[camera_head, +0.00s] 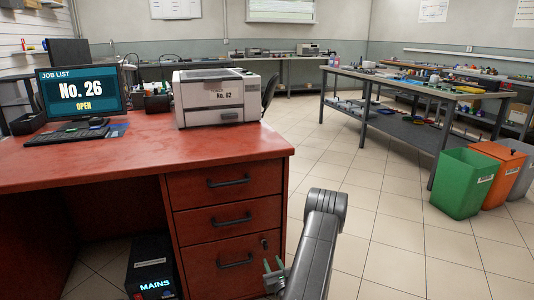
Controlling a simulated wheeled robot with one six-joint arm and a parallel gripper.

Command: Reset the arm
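My arm rises at the bottom centre of the head view, a dark grey link bent over at its elbow. My gripper (273,267) shows low at its left side, in front of the red desk's bottom drawer. Its greenish fingertips appear spread apart with nothing visible between them. The rest of the gripper is partly hidden behind the arm link.
A red desk (130,165) with drawers fills the left, close to my arm. It bears a monitor (82,92) and a printer (215,97). A workbench (410,85) and green bin (462,182) stand right. Tiled floor (390,215) between them is clear.

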